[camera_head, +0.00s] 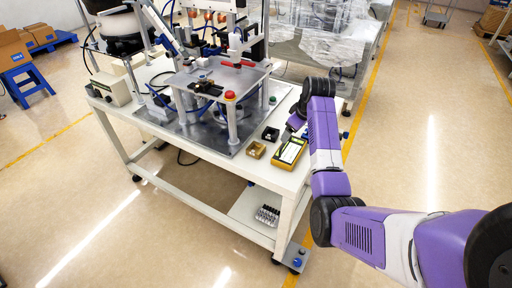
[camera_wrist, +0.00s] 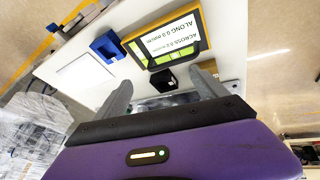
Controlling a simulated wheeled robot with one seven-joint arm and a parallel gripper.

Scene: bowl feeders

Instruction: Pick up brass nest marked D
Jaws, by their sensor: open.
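A small brass-coloured nest (camera_head: 256,149) sits on the white bench near its front edge, left of a yellow instrument (camera_head: 289,151). No letter on it can be read. A black nest (camera_head: 270,133) sits just behind it and also seems to show in the wrist view (camera_wrist: 163,80), between my fingers. My gripper (camera_wrist: 165,78) is open and empty, its two grey fingers wide apart above the bench. In the head view my arm mostly covers the gripper.
The yellow instrument with its lit display (camera_wrist: 172,38) lies close beyond the fingers. A blue block (camera_wrist: 108,45) stands beside it. A fixture with a raised plate (camera_head: 222,78) fills the bench's middle. A rack of small parts (camera_head: 267,215) sits on the lower shelf.

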